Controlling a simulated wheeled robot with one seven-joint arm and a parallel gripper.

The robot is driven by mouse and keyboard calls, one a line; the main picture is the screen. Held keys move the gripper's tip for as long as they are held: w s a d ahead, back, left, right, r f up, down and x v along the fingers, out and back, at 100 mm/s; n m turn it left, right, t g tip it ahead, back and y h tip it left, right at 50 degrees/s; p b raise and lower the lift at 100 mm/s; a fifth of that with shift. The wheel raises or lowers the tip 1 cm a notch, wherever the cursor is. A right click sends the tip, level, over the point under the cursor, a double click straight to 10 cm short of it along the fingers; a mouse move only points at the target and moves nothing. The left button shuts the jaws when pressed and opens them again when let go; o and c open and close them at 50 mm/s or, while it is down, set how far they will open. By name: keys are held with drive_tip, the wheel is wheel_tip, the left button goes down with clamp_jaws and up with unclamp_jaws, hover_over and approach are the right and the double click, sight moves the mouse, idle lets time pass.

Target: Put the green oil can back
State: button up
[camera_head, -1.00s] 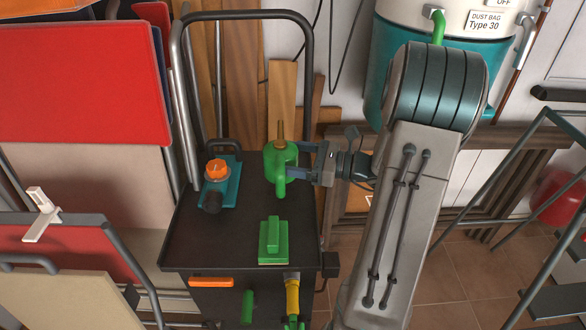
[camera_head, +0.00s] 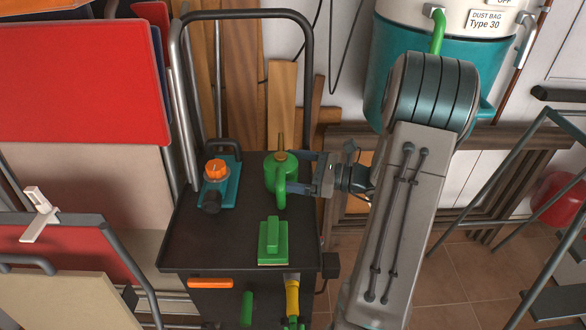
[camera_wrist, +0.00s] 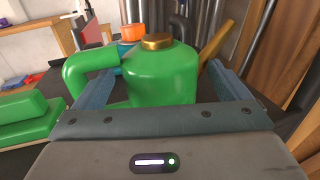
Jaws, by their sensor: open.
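The green oil can (camera_head: 280,178) has a brass cap and spout. It is upright at the back right of the black cart top (camera_head: 190,245) and appears to rest on it. My gripper (camera_head: 300,172) reaches in from the right, open, with its fingers on either side of the can. In the wrist view the can (camera_wrist: 160,75) fills the space between the fingers, its handle curving to the left. Its base is hidden there by my gripper.
A teal tool with an orange knob (camera_head: 218,182) stands left of the can. A green block-shaped object (camera_head: 273,240) lies in front. The cart's tall handle (camera_head: 245,14) rises behind. The cart top's front left is clear.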

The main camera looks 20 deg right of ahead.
drive_tip(key=shift+d+r, duration=0.1)
drive_tip(key=shift+r, duration=0.15)
drive_tip(key=v, duration=1.2)
